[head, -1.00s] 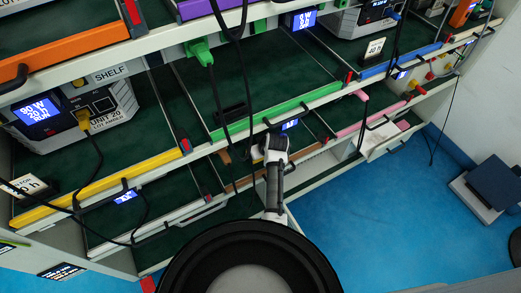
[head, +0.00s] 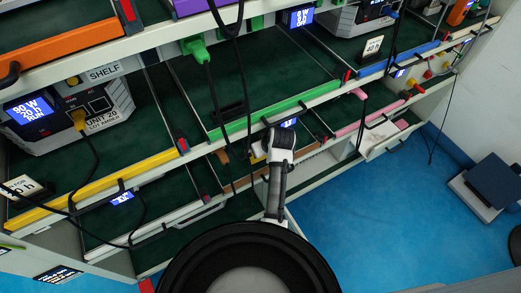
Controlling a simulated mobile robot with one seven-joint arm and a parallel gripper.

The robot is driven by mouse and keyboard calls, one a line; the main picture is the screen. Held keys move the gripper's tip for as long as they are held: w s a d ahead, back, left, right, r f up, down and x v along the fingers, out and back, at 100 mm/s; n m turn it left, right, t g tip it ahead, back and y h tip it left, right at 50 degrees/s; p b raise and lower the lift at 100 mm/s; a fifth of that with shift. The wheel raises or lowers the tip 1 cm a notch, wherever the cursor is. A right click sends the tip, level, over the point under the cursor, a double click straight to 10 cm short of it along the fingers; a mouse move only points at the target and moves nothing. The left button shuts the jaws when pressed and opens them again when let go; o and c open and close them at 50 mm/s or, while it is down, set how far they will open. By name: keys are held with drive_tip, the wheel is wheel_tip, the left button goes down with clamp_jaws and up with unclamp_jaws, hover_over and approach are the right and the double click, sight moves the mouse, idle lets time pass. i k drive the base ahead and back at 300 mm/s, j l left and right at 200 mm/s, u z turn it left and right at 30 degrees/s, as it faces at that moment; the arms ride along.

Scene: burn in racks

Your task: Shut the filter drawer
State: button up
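No label in view names the filter drawer. A white-fronted drawer or tray (head: 388,145) at the lower right of the rack stands out from the shelf front, with a pale sheet-like thing in it; I cannot tell for sure that it is the filter drawer. My arm reaches up from the bottom middle to the lower shelf. Its end, with my gripper (head: 258,150), is beside the rack front below the green shelf edge, left of and apart from that drawer. The fingers are too small and hidden to tell open from shut.
The rack has shelves with yellow (head: 110,183), green (head: 275,115) and blue (head: 400,62) front edges. A power unit (head: 70,112) sits at left. Black cables hang before the shelves. The blue floor (head: 350,225) at right is clear up to a grey box (head: 490,185).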

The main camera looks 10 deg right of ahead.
sight(376, 142)
drive_tip(key=z, duration=1.35)
